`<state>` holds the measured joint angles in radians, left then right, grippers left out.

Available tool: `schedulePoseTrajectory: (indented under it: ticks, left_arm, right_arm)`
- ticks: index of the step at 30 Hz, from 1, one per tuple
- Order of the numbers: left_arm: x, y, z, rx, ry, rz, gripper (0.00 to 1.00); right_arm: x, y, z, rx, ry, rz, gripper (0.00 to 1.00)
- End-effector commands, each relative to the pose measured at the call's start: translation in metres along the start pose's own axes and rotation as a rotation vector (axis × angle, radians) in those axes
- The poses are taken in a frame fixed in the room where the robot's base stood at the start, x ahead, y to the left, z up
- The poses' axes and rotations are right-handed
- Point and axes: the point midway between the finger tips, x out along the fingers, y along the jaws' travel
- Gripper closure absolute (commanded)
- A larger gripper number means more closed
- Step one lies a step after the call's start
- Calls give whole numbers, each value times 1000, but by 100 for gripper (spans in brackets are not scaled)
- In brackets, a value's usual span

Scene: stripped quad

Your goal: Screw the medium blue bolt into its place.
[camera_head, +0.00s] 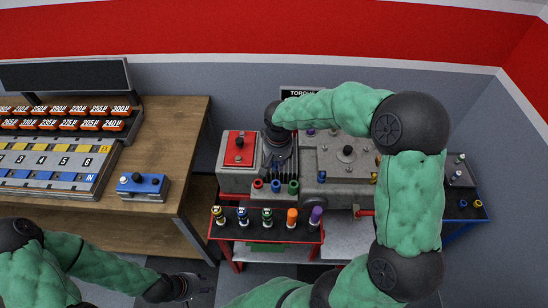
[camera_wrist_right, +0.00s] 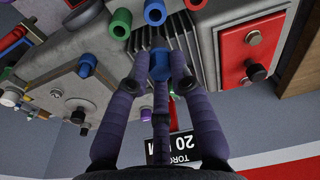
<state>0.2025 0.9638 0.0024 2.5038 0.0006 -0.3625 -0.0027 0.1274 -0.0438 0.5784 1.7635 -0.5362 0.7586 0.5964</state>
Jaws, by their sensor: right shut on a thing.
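My right gripper (camera_head: 280,160) reaches down from above onto the grey machine. In the right wrist view its purple-grey fingers (camera_wrist_right: 161,72) are closed around a blue bolt (camera_wrist_right: 160,64), whose blue end shows between the fingertips. The bolt is in front of the machine's ribbed grey part; whether it sits in a hole is hidden. In the head view the fingers and wrist hide the bolt. My left gripper (camera_head: 192,286) is low in the head view, near the floor and away from the machine; its fingers are too dark to read.
The machine's front edge carries red (camera_head: 258,184), blue (camera_head: 276,186) and green (camera_head: 293,187) round pieces. A red-edged stand (camera_head: 265,234) with several colored-top tools is in front. A red panel (camera_head: 240,148) lies left of my right gripper. A wooden table (camera_head: 180,130) stands left.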

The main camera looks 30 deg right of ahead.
Motion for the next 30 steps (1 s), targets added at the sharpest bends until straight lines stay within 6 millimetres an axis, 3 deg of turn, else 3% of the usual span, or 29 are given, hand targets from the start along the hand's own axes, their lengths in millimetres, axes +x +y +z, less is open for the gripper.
schedulePoseTrajectory:
  ticks: [11, 30]
  left_arm:
    - [-6, 2, 0, 0, 1, 0, 60]
    - [35, -13, -2, 0, 0, 0, 60]
  right_arm:
    - [-1, 0, 0, -29, -15, -14, 100]
    - [52, 1, 5, -29, -13, -12, 100]
